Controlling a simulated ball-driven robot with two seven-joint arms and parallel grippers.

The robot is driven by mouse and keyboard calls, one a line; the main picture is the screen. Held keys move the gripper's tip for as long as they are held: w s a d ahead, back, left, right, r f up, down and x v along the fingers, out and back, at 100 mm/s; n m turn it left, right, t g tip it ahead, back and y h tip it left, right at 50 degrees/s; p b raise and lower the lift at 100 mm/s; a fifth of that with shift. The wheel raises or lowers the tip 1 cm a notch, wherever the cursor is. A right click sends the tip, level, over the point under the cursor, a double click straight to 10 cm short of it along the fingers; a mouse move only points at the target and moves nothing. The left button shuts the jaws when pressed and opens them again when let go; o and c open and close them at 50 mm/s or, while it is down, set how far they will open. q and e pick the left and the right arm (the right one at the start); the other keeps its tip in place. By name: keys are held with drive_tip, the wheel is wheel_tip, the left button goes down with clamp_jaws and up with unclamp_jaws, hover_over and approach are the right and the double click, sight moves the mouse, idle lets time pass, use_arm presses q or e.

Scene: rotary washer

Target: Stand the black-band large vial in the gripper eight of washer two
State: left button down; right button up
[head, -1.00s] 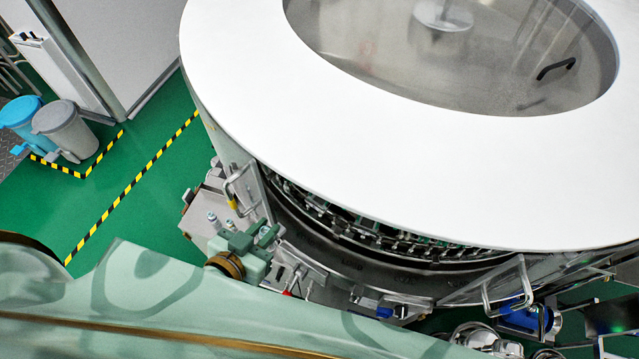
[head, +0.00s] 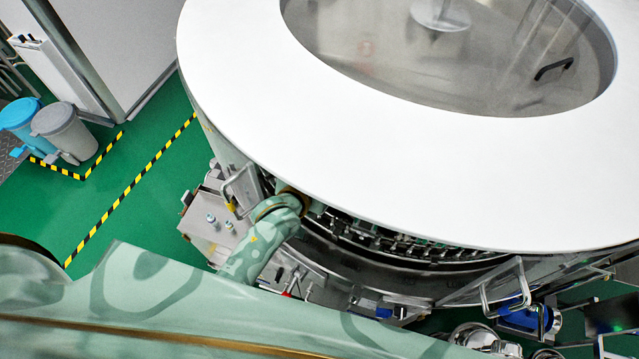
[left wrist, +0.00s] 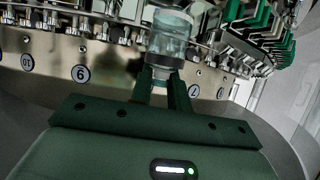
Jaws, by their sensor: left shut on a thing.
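In the left wrist view my left gripper (left wrist: 166,82) is shut on a clear glass vial (left wrist: 170,24). The vial stands up from the fingertips, with its narrower end between them. In the head view the white-topped washer (head: 420,170) hides my left gripper, whose wrist enters the opening under the cover.
Small vials (head: 211,218) stand on a grey metal plate (head: 200,235) left of my left forearm. A metal handle (head: 240,187) stands close beside my wrist. Green clamps (left wrist: 258,22) crowd the upper right of the wrist view.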

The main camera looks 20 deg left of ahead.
use_arm(q)
wheel_tip(320, 180, down, 4)
drive_tip(key=shift+f+b, duration=0.2)
drive_tip(key=shift+b, duration=0.3)
drive_tip(key=shift+w+f, duration=0.1)
drive_tip(key=shift+w, duration=0.05)
drive_tip(key=shift+f, duration=0.2)
drive_tip(key=c, duration=1.3)
unclamp_jaws()
drive_tip(key=shift+c, duration=0.2)
drive_tip(key=shift+r, duration=0.1)
drive_tip(key=shift+r, duration=0.2)
drive_tip(key=p+v, duration=0.2)
drive_tip(key=v, duration=1)
